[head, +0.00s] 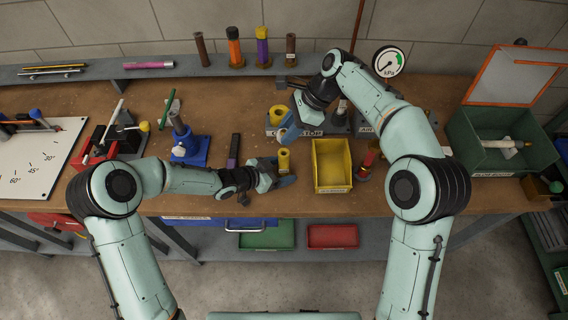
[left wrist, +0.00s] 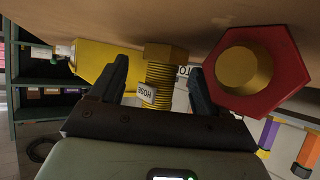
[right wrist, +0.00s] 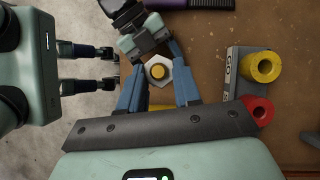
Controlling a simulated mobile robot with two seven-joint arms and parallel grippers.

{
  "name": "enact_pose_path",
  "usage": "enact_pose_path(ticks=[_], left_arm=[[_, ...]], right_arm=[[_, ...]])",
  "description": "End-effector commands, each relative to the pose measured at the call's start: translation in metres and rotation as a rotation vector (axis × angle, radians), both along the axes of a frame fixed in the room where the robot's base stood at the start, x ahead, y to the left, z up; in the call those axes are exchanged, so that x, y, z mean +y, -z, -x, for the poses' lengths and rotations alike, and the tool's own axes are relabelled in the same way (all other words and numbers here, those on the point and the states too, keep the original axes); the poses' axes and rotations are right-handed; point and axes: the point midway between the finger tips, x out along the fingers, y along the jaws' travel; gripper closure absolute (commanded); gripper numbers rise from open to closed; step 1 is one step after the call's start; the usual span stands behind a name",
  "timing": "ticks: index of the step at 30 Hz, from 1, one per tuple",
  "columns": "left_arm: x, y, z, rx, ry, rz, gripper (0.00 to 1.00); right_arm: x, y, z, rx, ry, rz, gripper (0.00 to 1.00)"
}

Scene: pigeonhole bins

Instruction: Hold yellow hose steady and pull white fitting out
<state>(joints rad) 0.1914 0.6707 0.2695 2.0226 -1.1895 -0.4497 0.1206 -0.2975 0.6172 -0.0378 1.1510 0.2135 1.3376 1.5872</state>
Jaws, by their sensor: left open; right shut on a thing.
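The yellow hose (head: 284,160) stands near the table's front, left of the yellow bin. In the left wrist view, the hose (left wrist: 160,75) shows a brass hex, bare threads and a HOSE label between the spread fingers of my left gripper (left wrist: 158,92). My left gripper (head: 283,172) is open around it. My right gripper (head: 287,136) is shut on the white fitting, a hex piece (right wrist: 149,79) between its blue fingers. Yellow shows in the fitting's middle. In the head view the fitting appears above the hose; the exact gap is unclear.
Behind stands a connector block with a yellow ring (right wrist: 265,67) and a red ring (right wrist: 260,112). The yellow bin (head: 332,187) is close on the right. A green box (head: 535,150) stands far right. A blue stand (head: 190,151) is left.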

Motion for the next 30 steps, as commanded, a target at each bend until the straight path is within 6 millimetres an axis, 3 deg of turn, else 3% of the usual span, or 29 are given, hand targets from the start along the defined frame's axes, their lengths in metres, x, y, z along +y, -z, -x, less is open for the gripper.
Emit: enact_pose_path(ticks=[5,18,30], left_arm=[[0.013,-0.01,0.007,-0.004,-0.003,0.0,0.24],[0.076,-0.051,0.051,-0.003,-0.003,-0.003,0.24],[0.088,-0.058,0.06,0.001,-0.001,-0.001,0.24]], right_arm=[[0.0,0.0,0.0,0.0,0.0,0.0,1.0],[0.0,-0.001,0.0,-0.001,0.001,0.0,1.0],[0.0,-0.001,0.0,-0.001,0.001,0.0,1.0]])
